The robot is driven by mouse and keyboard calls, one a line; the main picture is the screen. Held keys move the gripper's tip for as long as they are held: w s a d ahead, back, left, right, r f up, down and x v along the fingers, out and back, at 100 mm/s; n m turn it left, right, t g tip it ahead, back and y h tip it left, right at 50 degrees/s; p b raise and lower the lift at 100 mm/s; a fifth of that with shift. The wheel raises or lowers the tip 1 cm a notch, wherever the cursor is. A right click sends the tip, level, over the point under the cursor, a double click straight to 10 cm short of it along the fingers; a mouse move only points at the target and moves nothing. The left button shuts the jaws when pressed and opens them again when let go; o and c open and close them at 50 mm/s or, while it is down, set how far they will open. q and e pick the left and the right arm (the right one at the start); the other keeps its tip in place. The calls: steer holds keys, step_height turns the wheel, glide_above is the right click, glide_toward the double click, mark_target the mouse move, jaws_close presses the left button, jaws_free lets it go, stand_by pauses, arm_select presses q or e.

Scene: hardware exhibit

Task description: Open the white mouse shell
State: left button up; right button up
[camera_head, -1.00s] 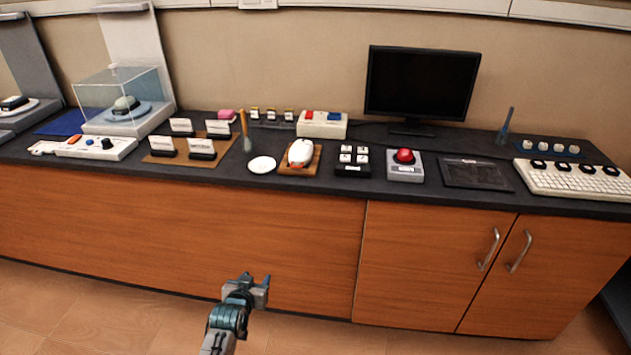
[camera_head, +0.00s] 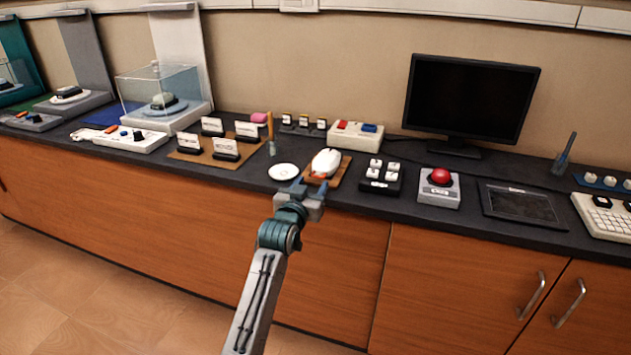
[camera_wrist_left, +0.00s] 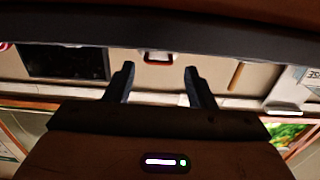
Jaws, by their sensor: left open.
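The white mouse (camera_head: 326,161) lies on a small brown wooden board (camera_head: 345,168) near the front of the dark counter, with an orange bit at its near end. My left gripper (camera_head: 311,185) is open and empty, just in front of the counter edge, close below the near end of the mouse in the head view. The gripper overlaps the board's near edge in the picture; I cannot tell whether it touches. In the left wrist view both fingers of my left gripper (camera_wrist_left: 160,75) stand apart with nothing between them. My right gripper is not in view.
A white round dish (camera_head: 283,172) lies left of the mouse, and a black block with white keys (camera_head: 380,177) stands right of it. Behind are a white box with red and blue buttons (camera_head: 355,133) and a monitor (camera_head: 470,98). An upright brush (camera_head: 271,132) stands behind the dish.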

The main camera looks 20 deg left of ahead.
mark_target(315, 189)
arm_select(q)
steer(key=shift+w, duration=1.6)
steer(key=shift+d, duration=0.1)
jaws_close()
steer(key=shift+r, duration=0.1)
